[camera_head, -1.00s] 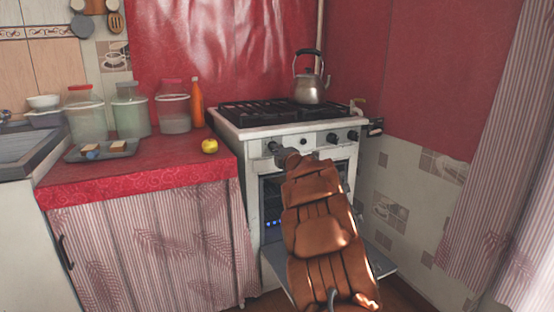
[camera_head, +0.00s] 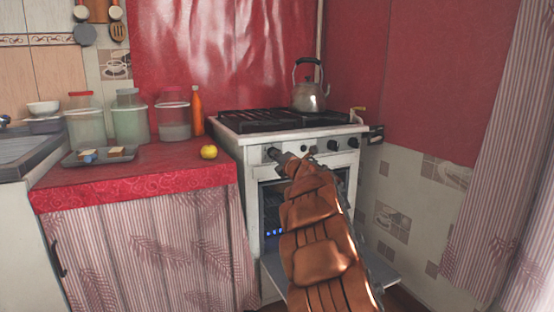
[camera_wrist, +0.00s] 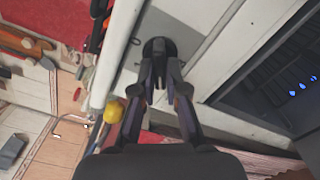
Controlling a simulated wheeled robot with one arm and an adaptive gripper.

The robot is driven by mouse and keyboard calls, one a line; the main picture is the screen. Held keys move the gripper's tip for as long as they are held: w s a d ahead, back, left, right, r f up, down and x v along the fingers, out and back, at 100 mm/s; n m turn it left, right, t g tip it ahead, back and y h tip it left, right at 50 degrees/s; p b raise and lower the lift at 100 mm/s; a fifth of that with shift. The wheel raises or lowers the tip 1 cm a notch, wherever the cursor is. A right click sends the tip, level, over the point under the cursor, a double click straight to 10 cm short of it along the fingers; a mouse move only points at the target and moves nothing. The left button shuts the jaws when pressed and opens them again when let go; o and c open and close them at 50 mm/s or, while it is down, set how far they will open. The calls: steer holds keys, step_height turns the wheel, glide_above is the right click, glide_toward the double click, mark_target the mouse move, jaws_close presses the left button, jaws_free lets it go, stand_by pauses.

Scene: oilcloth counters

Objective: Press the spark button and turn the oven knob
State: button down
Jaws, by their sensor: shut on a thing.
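The white stove (camera_head: 247,205) stands right of the counter with a row of dark knobs on its front panel. My gripper (camera_head: 276,155) reaches the left end of that panel. In the wrist view my gripper (camera_wrist: 158,92) is shut on a round black knob (camera_wrist: 158,48), the leftmost on the panel. Small blue flames (camera_head: 272,232) show inside the oven, and also in the wrist view (camera_wrist: 302,86). Further right on the panel are other dark knobs (camera_head: 332,145). I cannot make out the spark button; my arm covers part of the stove front.
A metal kettle (camera_head: 309,96) stands on the black burner grate (camera_head: 265,120). A yellow fruit (camera_head: 208,152), several jars (camera_head: 130,122), an orange bottle (camera_head: 197,110) and a tray (camera_head: 100,157) are on the red counter (camera_head: 150,182). The lowered oven door (camera_head: 272,270) juts out below my arm.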

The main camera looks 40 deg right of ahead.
steer(key=shift+f, duration=0.1)
steer(key=c, duration=1.2)
jaws_free()
steer(key=v, duration=1.2)
